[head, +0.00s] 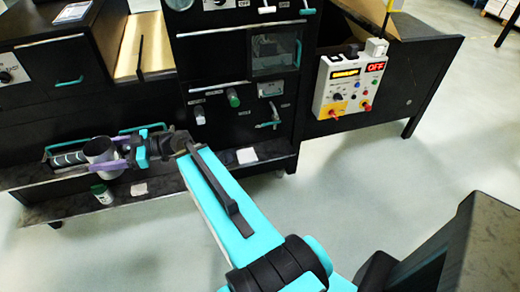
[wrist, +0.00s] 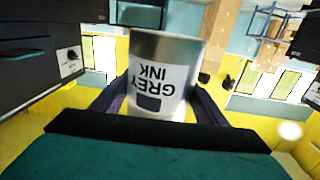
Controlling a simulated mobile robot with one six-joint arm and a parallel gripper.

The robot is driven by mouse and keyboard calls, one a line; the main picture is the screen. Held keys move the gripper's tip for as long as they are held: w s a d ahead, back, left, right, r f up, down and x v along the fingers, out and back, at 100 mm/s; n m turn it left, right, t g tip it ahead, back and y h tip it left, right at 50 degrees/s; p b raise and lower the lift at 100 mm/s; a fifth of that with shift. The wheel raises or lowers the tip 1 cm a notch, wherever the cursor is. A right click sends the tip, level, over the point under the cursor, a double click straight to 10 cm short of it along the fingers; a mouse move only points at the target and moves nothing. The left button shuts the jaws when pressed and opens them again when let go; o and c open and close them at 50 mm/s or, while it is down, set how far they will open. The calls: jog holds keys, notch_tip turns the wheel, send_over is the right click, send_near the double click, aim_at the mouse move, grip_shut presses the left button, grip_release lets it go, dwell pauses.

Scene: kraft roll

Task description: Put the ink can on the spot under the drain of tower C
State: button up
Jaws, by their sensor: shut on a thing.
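The ink can (head: 98,149) is a pale grey metal cylinder. In the wrist view, the can (wrist: 160,85) has a white label reading GREY INK, which appears upside down there. My gripper (head: 106,163) is shut on the can, with a dark purple finger on each side of it in the wrist view (wrist: 158,105). In the head view it holds the can over the low ledge at the left. Whether the can touches anything below is unclear. I cannot tell which machine section is tower C, nor make out a drain.
A low dark ledge (head: 62,209) runs along the machine front. White squares (head: 139,188) (head: 247,155) lie on the ledge. A control box (head: 348,84) reads OFF. Pale floor (head: 400,180) is open at right.

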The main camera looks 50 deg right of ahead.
jog(key=w+d+m+t+h+b, duration=0.4)
jog(key=d+h, duration=0.3)
jog(key=d, duration=0.5)
jog(key=w+d+m+t+h+b, duration=0.2)
jog(key=w+d+m+h+b, duration=0.35)
jog(key=d, duration=0.55)
jog(key=s+d+f+m+g+h+b, duration=0.1)
jog(key=s+d+f+m+h+b, duration=0.25)
jog(key=d+f, duration=0.35)
jog(key=s+d+f+m+h+b, duration=0.2)
jog(key=d+f+h+b, duration=0.3)
jog(key=d, duration=0.4)
jog(key=s+d+f+m+g+h+b, duration=0.2)
jog(key=s+d+f+b, duration=0.4)
jog(key=d+f+b, duration=0.2)
jog(key=s+d+f+m+g+h+b, duration=0.2)
jog(key=s+d+f+b, duration=0.4)
jog(key=f+b, duration=0.5)
jog(key=s+d+f+m+g+h+b, duration=0.1)
jog(key=s+d+f+g+h+b, duration=0.1)
jog(key=s+d+f+b, duration=0.4)
jog(key=shift+d+f+m+h+b, duration=0.55)
jog(key=shift+d+f+b, duration=1.75)
jog(key=shift+f, duration=2.5)
